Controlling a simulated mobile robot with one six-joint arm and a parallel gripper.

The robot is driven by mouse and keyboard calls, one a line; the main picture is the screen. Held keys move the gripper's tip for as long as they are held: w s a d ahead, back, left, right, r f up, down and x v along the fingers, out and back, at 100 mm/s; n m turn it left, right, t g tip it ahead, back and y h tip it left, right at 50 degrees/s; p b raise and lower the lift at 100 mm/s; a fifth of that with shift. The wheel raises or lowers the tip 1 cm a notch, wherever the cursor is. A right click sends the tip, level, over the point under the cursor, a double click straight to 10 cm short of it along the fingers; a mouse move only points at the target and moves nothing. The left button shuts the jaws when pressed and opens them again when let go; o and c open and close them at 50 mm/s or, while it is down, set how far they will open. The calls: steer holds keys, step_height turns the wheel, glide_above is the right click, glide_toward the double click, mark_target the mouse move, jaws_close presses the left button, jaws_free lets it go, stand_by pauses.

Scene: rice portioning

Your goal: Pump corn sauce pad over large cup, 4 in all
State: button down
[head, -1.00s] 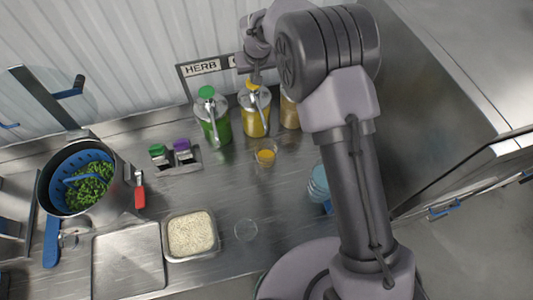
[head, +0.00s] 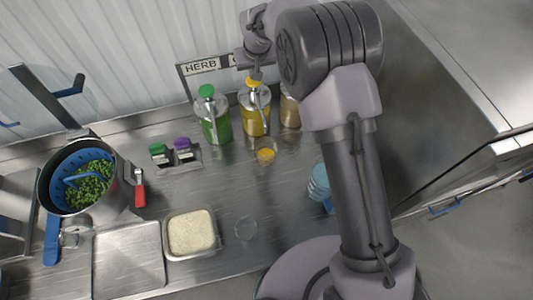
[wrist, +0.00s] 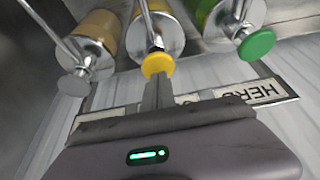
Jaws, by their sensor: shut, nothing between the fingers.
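The corn sauce dispenser is the yellow jar (head: 255,118) with a yellow pump head (head: 253,83), standing at the back of the counter. In the wrist view its yellow pump head (wrist: 157,65) is right at my fingertips. My gripper (head: 254,72) is shut and empty, its fingers (wrist: 157,90) just above or touching the pump head; I cannot tell which. A clear cup (head: 265,157) with yellow sauce in it stands in front of the yellow jar, under its spout side.
A green-topped jar (head: 212,120) stands left and a tan jar (head: 289,112) right of the yellow one.

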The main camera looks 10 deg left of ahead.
steer(key=shift+f+b, duration=1.2)
steer(key=shift+f, duration=0.35)
steer(key=shift+r, duration=0.1)
steer(key=shift+r+p, duration=0.95)
steer(key=shift+r, duration=0.8)
